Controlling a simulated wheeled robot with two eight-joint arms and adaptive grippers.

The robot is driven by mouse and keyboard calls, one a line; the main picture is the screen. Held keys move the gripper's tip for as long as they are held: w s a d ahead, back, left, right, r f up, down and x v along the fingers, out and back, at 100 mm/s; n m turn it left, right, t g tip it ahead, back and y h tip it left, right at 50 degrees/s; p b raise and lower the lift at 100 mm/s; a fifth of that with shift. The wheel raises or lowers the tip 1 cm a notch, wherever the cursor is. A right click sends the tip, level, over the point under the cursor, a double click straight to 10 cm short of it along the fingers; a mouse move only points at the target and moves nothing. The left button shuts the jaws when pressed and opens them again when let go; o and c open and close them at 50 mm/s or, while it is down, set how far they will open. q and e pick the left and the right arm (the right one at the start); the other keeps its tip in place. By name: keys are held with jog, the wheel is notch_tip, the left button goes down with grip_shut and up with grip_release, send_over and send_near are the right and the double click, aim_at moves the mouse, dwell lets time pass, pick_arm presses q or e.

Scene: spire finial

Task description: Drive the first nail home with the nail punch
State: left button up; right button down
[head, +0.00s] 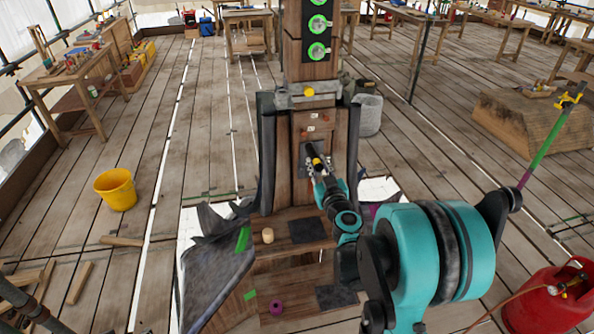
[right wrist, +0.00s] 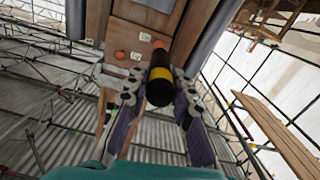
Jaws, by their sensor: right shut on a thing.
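The nail punch (head: 315,159), black with a yellow band, is held in front of the wooden post (head: 307,60). My right gripper (head: 318,172) is shut on it. In the right wrist view, the punch (right wrist: 160,84) lies between the two fingers of my right gripper (right wrist: 159,98), its blunt black end toward the camera. Its far end points at the post; I cannot tell if it touches. Small orange round spots (head: 326,116) sit beside white plates on the post face above the punch; I cannot tell if they are nail heads. My left gripper is not in view.
A grey collar (head: 290,98) with a yellow knob rings the post. Dark grey sheets flank it. A small tan cylinder (head: 267,236) and a purple ring (head: 276,307) lie on the boards below. A yellow bucket (head: 116,188) stands left, a red gas cylinder (head: 548,300) lower right.

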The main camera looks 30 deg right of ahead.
aim_at(311, 149)
jog(key=shift+d, duration=0.15)
dwell(0.3)
jog(key=shift+b+x, duration=0.7)
jog(key=shift+x, duration=2.4)
jog(key=shift+w+d, duration=0.15)
jog(key=shift+w, duration=0.55)
jog(key=shift+w+d, duration=0.15)
jog(key=shift+w, duration=0.55)
jog(key=shift+s+b, duration=0.3)
jog(key=shift+s, duration=0.15)
jog(key=shift+v, duration=3.05)
